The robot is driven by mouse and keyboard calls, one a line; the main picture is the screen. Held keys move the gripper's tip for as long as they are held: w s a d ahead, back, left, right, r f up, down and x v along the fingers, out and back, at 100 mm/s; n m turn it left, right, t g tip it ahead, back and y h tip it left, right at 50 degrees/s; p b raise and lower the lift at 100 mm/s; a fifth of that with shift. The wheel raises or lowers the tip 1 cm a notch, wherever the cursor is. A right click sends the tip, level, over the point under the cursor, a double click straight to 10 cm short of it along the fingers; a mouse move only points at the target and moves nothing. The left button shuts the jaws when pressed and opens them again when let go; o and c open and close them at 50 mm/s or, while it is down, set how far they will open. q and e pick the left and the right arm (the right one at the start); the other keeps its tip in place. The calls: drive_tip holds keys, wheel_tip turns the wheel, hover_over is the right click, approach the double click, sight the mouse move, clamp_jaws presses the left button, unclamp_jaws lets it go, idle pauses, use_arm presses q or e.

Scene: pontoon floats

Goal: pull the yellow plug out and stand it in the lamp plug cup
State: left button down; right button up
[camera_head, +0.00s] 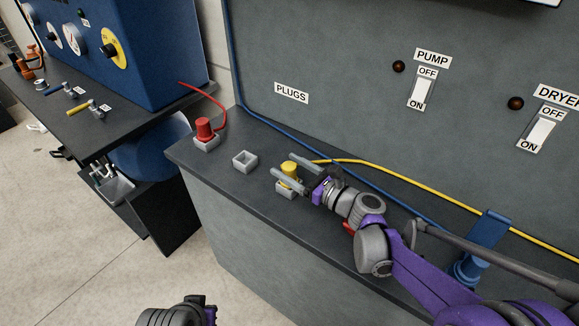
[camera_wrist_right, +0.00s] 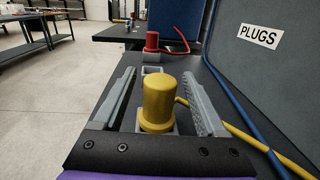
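The yellow plug (camera_head: 290,169) stands upright in a small grey square cup (camera_head: 285,193) on the bench ledge. It also shows large in the right wrist view (camera_wrist_right: 158,101), with its yellow cable leaving to the right. My right gripper (camera_head: 290,170) is open, one finger on each side of the plug, with gaps visible between the plug and both fingers. An empty square cup (camera_head: 245,160) stands to the left. No label names it as the lamp cup. Only part of my left arm shows at the bottom edge; its fingers are out of view.
A red plug (camera_head: 205,130) with a red cable stands in another cup at the ledge's left end. A blue cable runs along the back panel. A blue post (camera_head: 478,255) stands at the right. The ledge between the cups is clear.

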idle(0.3)
drive_tip(key=v, duration=1)
drive_tip(key=shift+s+d+b, duration=0.25)
drive_tip(key=shift+s+b, duration=0.05)
